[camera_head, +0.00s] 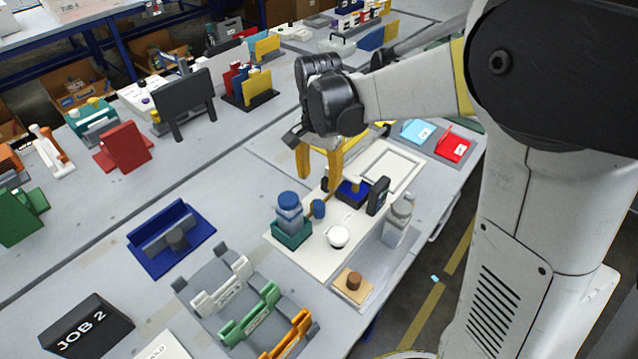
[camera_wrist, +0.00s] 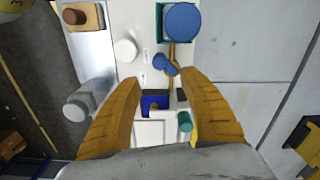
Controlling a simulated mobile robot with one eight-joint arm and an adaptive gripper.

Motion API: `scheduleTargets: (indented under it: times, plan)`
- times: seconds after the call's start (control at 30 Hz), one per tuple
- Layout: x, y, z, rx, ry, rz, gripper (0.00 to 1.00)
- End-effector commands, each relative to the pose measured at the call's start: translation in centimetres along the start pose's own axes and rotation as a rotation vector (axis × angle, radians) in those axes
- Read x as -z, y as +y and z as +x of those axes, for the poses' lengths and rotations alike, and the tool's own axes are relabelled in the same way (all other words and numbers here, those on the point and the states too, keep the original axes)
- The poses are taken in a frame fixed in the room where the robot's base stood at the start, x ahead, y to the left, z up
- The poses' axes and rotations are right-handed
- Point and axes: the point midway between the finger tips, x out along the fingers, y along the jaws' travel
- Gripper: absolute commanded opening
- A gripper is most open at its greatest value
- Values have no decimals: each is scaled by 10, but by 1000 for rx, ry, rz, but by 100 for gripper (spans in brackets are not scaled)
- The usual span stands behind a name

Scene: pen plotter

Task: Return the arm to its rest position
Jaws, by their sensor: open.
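My gripper (camera_head: 320,162) is open and empty, its two yellow fingers pointing down above the white board (camera_head: 357,223). In the wrist view its fingers (camera_wrist: 160,95) stand apart, with nothing between them but the board and small things lower down. My arm reaches in from the right in the head view. Below and near the fingers are a blue box (camera_head: 352,191) and a dark upright block (camera_head: 377,196). A blue-capped container (camera_head: 289,212) stands in a teal holder, with a small blue piece (camera_head: 319,209) beside it. My gripper appears apart from all of these.
A clear bottle (camera_head: 398,220), a white round cup (camera_head: 338,236) and a brown knob on a wooden block (camera_head: 353,283) stand nearby. A blue fixture (camera_head: 170,238) and a JOB 2 block (camera_head: 86,325) lie left. Bare table lies between the fixture and the board.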

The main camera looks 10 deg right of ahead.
Motion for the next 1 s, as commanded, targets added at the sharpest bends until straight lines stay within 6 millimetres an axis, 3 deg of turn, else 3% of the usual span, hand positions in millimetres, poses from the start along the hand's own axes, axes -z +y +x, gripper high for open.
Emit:
scheduleTargets:
  times: [0.43,0.57,0.8,1.0]
  plan:
    - [0,1,-1,2,2,-3,50]
    - [-5,11,-14,29,26,-45,50]
    - [-30,61,-63,144,175,-272,50]
    - [-56,106,-84,213,348,-485,50]
